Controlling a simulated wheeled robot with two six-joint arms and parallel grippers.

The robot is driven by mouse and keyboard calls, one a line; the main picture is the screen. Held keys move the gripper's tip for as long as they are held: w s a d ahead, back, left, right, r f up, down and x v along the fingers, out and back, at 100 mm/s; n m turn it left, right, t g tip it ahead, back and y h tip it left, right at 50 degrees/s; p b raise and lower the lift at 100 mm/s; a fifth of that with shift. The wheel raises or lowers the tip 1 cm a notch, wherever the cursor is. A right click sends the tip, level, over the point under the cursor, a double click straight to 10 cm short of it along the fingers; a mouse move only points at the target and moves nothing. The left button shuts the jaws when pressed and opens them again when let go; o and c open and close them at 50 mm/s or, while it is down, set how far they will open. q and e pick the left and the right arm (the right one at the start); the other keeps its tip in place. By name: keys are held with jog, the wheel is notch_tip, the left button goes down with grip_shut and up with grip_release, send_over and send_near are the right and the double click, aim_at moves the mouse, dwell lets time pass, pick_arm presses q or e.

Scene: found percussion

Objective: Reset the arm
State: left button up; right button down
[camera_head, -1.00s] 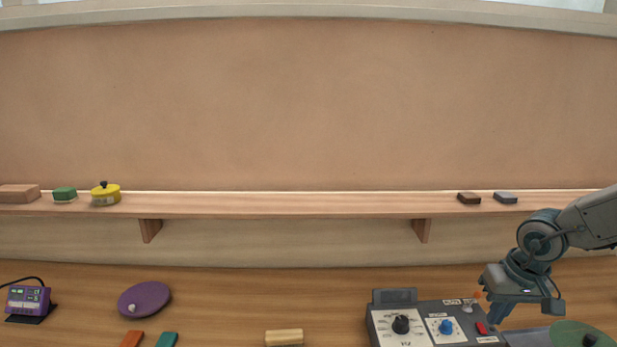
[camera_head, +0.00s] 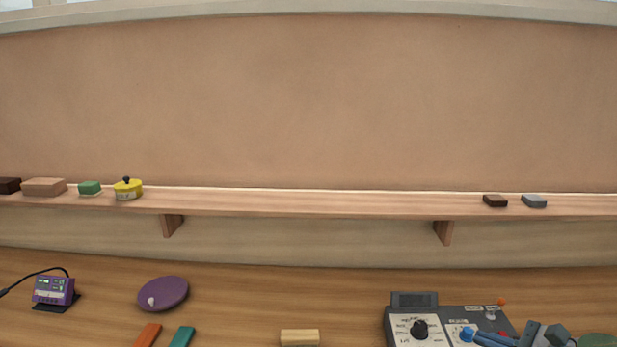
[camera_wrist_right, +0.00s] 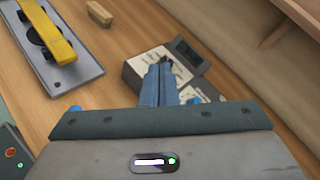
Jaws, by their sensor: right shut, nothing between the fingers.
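My right gripper (camera_head: 484,337) is low at the bottom right of the head view, in front of the grey control box (camera_head: 410,301). Its blue fingers are together and empty, and they point left near the box's blue knob. In the right wrist view the closed fingers (camera_wrist_right: 160,84) reach over the same grey box (camera_wrist_right: 187,56), hiding part of its panel. I cannot tell whether they touch it. Most of the right arm is below the head view. My left gripper is in neither view.
A purple disc (camera_head: 163,293), a purple device (camera_head: 53,292), and orange (camera_head: 147,335), teal (camera_head: 181,337) and tan (camera_head: 300,337) blocks lie on the table. A grey tray with a yellow bar (camera_wrist_right: 53,41) shows in the wrist view.

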jog(key=s+d+f+m+h, duration=0.2)
jog(key=s+f+m+h, duration=0.35)
jog(key=m, duration=0.95)
jog(key=s+d+f+m+h, duration=0.2)
jog(key=s+f+m+h, duration=0.3)
jog(key=m, duration=1)
jog(key=s+a+f+m+g+y, duration=0.2)
jog(key=s+a+f+m+g, duration=0.6)
jog(key=s+a+f+m, duration=0.6)
notch_tip(320, 180, down, 31)
jog(key=w+d+m+g+b, duration=0.1)
jog(key=d+m+g+b, duration=0.15)
jog(key=b, duration=0.25)
jog(key=s+d+f+b, duration=0.1)
jog(key=s+f+b, duration=0.1)
jog(key=s+f, duration=0.7)
jog(key=s+f+b, duration=0.3)
jog(key=s+f, duration=0.6)
jog(key=f, duration=0.7)
jog(key=shift+d, duration=0.4)
